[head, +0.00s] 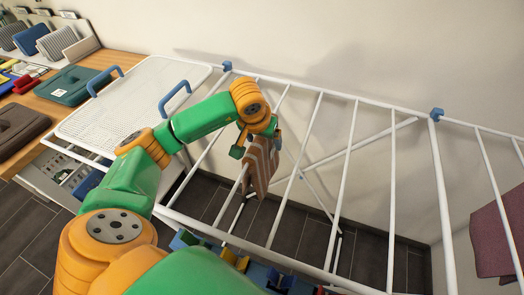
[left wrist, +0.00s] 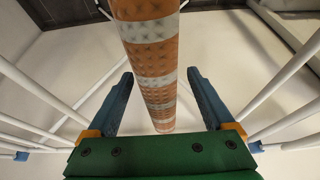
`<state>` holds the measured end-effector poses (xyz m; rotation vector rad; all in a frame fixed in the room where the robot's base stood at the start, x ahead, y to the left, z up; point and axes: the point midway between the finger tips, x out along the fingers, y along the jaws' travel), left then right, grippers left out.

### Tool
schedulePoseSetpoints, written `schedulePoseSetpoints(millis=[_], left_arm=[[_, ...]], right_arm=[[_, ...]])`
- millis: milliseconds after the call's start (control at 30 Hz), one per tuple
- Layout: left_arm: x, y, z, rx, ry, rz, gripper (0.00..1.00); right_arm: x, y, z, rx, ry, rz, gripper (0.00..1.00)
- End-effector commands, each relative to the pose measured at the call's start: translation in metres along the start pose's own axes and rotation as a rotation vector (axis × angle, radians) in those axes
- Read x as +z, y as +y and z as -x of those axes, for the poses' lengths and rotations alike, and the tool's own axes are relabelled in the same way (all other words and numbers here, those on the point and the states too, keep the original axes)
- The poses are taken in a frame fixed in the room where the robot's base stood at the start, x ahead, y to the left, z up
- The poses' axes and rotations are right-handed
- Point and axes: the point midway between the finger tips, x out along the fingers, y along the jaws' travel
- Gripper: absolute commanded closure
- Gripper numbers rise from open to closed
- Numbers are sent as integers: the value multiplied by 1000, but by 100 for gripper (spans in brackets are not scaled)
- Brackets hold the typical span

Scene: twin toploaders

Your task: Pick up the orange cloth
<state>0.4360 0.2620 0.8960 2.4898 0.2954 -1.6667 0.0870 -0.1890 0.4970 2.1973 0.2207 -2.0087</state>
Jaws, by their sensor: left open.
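The orange cloth (head: 261,168), with pale stripes, hangs over a white bar of the drying rack (head: 304,133). In the left wrist view the cloth (left wrist: 155,60) shows as a long orange and white striped strip running between the two fingers. My left gripper (head: 257,143) is at the top of the cloth, with its jaws open. In the left wrist view the left gripper (left wrist: 161,75) has one blue finger on each side of the cloth, with a visible gap on both sides. My right gripper does not show.
White rack bars run close on both sides of the left gripper. A maroon cloth (head: 497,236) hangs at the far right. A white mesh panel (head: 135,97) with blue handles lies at left, beside a wooden counter (head: 103,62) holding folded items. The wall stands behind.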

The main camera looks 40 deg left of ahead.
Motion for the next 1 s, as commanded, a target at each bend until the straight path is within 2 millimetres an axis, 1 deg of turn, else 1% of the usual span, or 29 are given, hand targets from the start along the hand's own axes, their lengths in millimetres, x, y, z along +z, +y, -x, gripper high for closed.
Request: schedulePoseSetpoints(millis=[500, 767, 800, 867, 900, 967, 1000], left_arm=[[2, 0, -5, 0, -1, 0, 14], [2, 0, -4, 0, -1, 0, 14], [2, 0, -4, 0, -1, 0, 16], [2, 0, -4, 0, -1, 0, 33], [2, 0, -4, 0, -1, 0, 43], [2, 0, -4, 0, -1, 0, 60], [2, 0, -4, 0, -1, 0, 70]], right_arm=[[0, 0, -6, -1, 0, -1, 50], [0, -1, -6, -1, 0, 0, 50], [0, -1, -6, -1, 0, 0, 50], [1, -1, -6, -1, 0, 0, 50], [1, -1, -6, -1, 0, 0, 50], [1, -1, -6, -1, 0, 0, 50], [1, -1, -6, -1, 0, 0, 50]])
